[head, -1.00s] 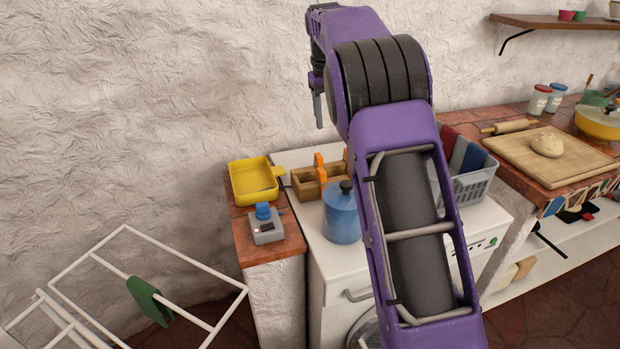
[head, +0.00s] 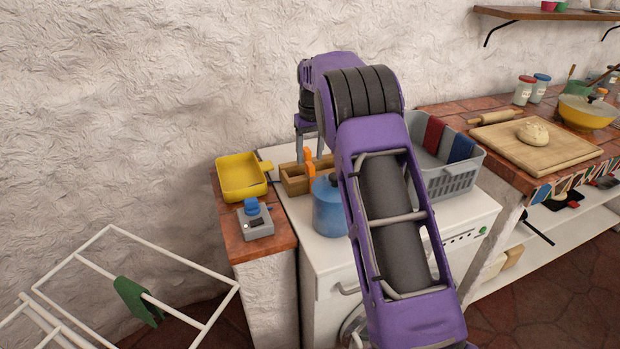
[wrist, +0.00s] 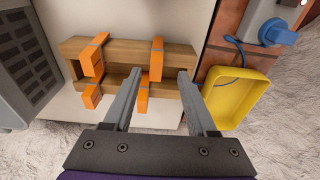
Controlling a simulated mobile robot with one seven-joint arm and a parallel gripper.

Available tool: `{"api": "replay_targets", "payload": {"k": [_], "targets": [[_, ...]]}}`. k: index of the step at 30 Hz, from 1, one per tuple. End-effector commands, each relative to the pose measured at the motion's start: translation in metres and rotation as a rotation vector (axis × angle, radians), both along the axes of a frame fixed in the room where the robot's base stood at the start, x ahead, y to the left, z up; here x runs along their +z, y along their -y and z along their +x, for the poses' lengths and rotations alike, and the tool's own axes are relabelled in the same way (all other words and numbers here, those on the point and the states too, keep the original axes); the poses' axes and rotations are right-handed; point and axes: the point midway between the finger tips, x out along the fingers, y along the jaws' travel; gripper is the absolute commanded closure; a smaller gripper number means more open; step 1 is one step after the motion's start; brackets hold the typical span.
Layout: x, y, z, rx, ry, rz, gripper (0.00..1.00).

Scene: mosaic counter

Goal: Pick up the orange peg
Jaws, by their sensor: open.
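In the wrist view, a right-hand far peg (wrist: 157,57) and a right-hand near peg (wrist: 143,92) show between the finger lines, with two more on the left (wrist: 92,60). The wooden box (wrist: 125,50) also shows in the head view (head: 293,184), with an orange peg (head: 309,172) at its front. My gripper (wrist: 161,75) is open and empty, fingers pointing down at the box's right part. In the head view my gripper (head: 309,156) is above the box; my arm hides its right side.
A blue canister (head: 329,208) stands in front of the box. A yellow tray (head: 241,177) and a grey device with a blue top (head: 254,220) are left of it. A grey basket with cloths (head: 455,180) is to the right. The rough wall is close behind.

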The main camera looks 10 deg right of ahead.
Motion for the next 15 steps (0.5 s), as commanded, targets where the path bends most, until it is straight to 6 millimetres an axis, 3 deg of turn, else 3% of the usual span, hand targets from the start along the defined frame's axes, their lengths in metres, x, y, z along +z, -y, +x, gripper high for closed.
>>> {"api": "replay_targets", "payload": {"k": [15], "targets": [[-0.051, 0.003, 0.013, 0.0, 0.0, 0.0, 0.43]]}}
